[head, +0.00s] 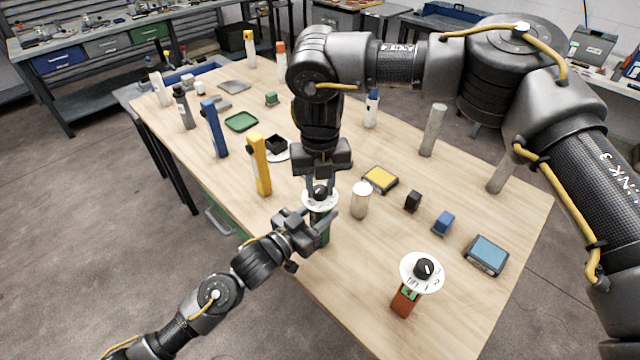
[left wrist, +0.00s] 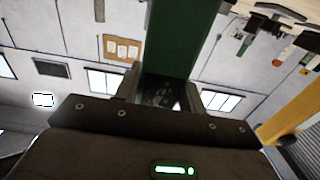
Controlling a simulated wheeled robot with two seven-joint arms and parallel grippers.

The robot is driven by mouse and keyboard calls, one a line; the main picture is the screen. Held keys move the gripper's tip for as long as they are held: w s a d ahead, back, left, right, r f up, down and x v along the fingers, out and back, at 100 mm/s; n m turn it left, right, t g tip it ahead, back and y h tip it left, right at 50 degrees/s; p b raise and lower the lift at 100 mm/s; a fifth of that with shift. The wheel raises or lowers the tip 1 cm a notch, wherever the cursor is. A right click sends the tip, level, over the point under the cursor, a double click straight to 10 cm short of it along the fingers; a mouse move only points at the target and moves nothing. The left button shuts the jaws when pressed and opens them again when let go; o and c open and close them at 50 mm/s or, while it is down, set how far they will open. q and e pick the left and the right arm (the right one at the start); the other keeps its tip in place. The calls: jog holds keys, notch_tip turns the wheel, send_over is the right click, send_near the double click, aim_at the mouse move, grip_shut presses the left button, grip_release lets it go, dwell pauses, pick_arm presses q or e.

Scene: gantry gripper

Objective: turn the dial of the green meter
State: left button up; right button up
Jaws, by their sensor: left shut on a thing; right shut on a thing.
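The green meter (head: 323,232) stands upright on the wooden table near its front left edge. Its white dial plate (head: 309,204) faces up with a black knob (head: 320,191) on top. My right gripper (head: 320,187) reaches down from above and is shut on the black knob. My left gripper (head: 318,228) comes in from the lower left and is shut on the green body, which also fills the upper middle of the left wrist view (left wrist: 182,38). The fingers partly hide the meter and the dial's markings.
A red meter (head: 404,301) with a white dial stands at the front right. Blue and black blocks lie to the right. The table's front middle is clear.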

aim_at(320, 188)
jog(key=shift+m, duration=0.7)
jog(key=o, duration=1)
notch_tip(320, 188, up, 12)
dwell(0.4)
